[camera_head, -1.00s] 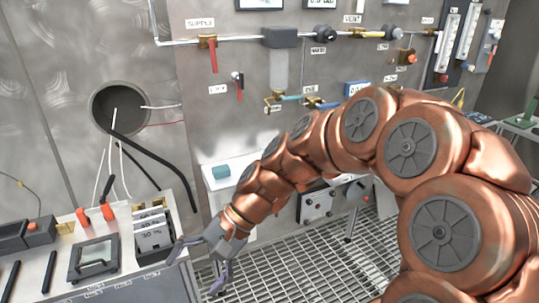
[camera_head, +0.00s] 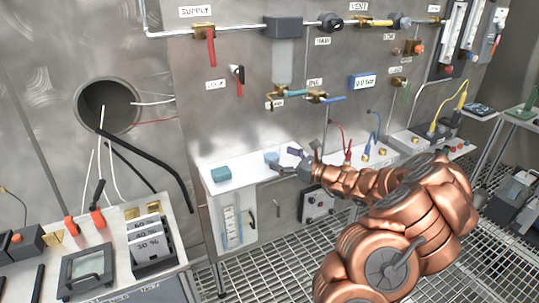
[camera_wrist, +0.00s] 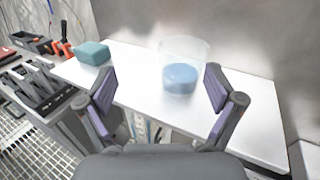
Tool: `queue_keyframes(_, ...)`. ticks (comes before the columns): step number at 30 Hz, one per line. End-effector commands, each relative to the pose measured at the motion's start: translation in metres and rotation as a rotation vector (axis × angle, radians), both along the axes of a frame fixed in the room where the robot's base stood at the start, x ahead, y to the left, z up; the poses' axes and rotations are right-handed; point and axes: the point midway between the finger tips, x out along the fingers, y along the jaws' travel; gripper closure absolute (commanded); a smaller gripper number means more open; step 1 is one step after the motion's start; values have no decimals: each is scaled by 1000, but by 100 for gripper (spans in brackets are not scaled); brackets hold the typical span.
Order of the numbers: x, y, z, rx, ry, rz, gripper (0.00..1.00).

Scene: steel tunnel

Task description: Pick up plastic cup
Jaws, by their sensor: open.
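A clear plastic cup with a blue bottom or blue contents (camera_wrist: 182,66) stands upright on a white shelf (camera_wrist: 135,62) in the wrist view. In the head view the cup (camera_head: 271,158) shows small and bluish on the same shelf, just left of my gripper. My gripper (camera_wrist: 160,88) is open and empty, its two fingers on either side of the cup's line in the wrist view. The cup appears beyond the fingertips, nearer the right finger. In the head view my gripper (camera_head: 287,160) is at the shelf, close beside the cup. Whether it touches the cup cannot be told.
A teal block (camera_wrist: 93,53) lies on the shelf left of the cup. A steel wall with pipes and valves (camera_head: 300,97) rises behind the shelf. A bench with a labelled card holder (camera_head: 152,247) stands at lower left. Red and blue cables (camera_head: 348,155) are right of my gripper.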

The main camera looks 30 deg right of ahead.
Motion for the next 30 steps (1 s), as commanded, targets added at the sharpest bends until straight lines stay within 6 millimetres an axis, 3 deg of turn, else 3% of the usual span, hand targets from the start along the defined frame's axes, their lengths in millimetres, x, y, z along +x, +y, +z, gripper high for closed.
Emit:
queue_keyframes(3, -4, -26, -10, 36, 10, -58, 8)
queue_keyframes(6, -3, -33, -12, 46, 13, -76, 8)
queue_keyframes(17, 22, -25, -11, 47, 14, -78, 8)
queue_keyframes(24, 52, -10, -8, 46, 14, -72, 8)
queue_keyframes(30, 66, -6, -9, 46, 11, -74, 8)
